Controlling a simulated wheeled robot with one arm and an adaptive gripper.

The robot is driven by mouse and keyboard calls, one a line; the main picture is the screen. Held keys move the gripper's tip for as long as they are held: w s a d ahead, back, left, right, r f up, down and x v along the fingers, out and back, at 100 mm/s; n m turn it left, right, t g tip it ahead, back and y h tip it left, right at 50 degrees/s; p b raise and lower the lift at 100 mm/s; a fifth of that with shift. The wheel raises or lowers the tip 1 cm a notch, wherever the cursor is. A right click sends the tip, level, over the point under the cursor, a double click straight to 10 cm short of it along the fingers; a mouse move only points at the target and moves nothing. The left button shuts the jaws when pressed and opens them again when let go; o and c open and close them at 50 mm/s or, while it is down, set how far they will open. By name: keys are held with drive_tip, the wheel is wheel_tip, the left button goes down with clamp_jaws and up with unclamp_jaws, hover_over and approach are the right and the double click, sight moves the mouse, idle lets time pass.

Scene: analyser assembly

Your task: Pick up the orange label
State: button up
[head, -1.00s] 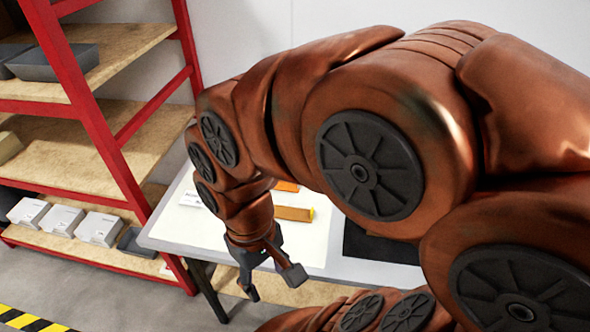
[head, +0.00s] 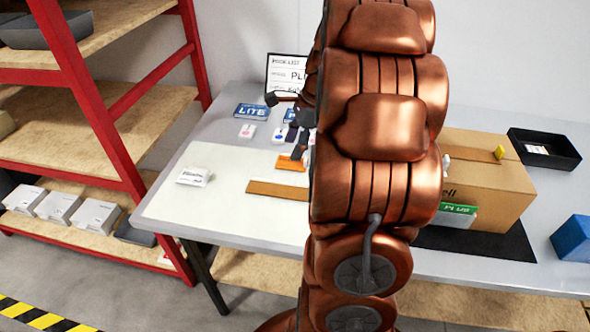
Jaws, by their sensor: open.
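A small orange label (head: 291,163) lies on the pale mat (head: 225,165) on the table in the head view. Its right end is close to my arm's outline, and part of it may be hidden. My gripper (head: 283,122) is open and shows just beyond the label, partly covered by my arm. I see nothing between its dark fingers. The lower finger appears close to the label's far side; I cannot tell its height above the table. A longer brown-orange strip (head: 277,190) lies nearer the front edge, its right end behind my arm.
A white box (head: 195,177) stands left on the mat. A blue LITE card (head: 252,111), small white cards (head: 247,131) and a sign (head: 287,72) are at the back. A cardboard box (head: 490,178), black tray (head: 545,148) and blue box (head: 573,238) stand right. A red shelf (head: 95,115) is left.

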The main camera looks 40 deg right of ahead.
sight(308, 166)
drive_tip(key=d+f+m+t+b, duration=0.1)
drive_tip(key=d+f+m, duration=0.3)
drive_tip(key=d, duration=0.6)
drive_tip(key=shift+m, duration=0.4)
drive_tip(key=x, duration=0.3)
drive_tip(key=a+x, duration=0.1)
drive_tip(key=x, duration=0.2)
drive_tip(key=shift+a+r+p, duration=0.15)
drive_tip(key=shift+p, duration=0.25)
drive_tip(key=shift+w+f, duration=0.15)
drive_tip(key=shift+f, duration=0.3)
drive_tip(key=c, duration=0.8)
